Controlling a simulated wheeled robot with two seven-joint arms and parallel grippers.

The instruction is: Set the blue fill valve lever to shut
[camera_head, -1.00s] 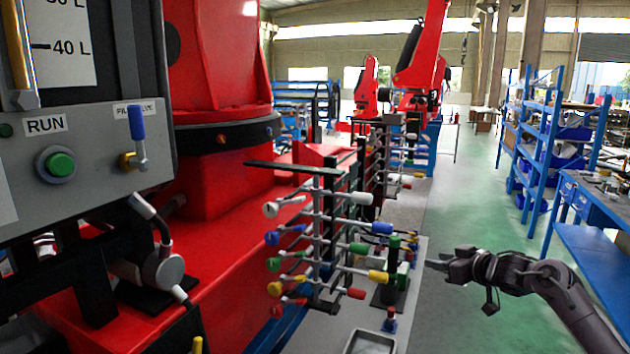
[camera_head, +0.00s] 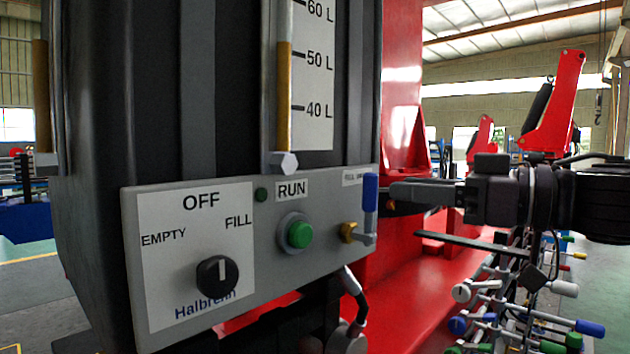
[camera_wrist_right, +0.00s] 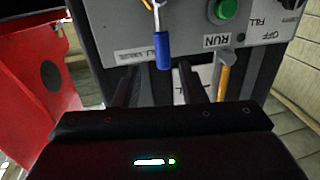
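The blue fill valve lever (camera_head: 370,193) stands upright on its brass valve body (camera_head: 349,232), at the right end of the grey control panel in the head view. The lever also shows in the right wrist view (camera_wrist_right: 163,50), near the ends of my fingers. My right gripper (camera_head: 392,193) reaches in from the right, with its tips close beside the lever. In the right wrist view its two fingers (camera_wrist_right: 158,85) are apart, with a gap between them and the lever in line with it. I cannot tell whether a finger touches the lever. My left gripper is out of view.
The panel carries a green RUN button (camera_head: 299,234) and a black selector knob (camera_head: 217,276) pointing up towards OFF. A level gauge (camera_head: 284,90) rises above. Below my right arm stands a rack of coloured valve handles (camera_head: 500,320). Red crane bodywork (camera_head: 402,100) lies behind.

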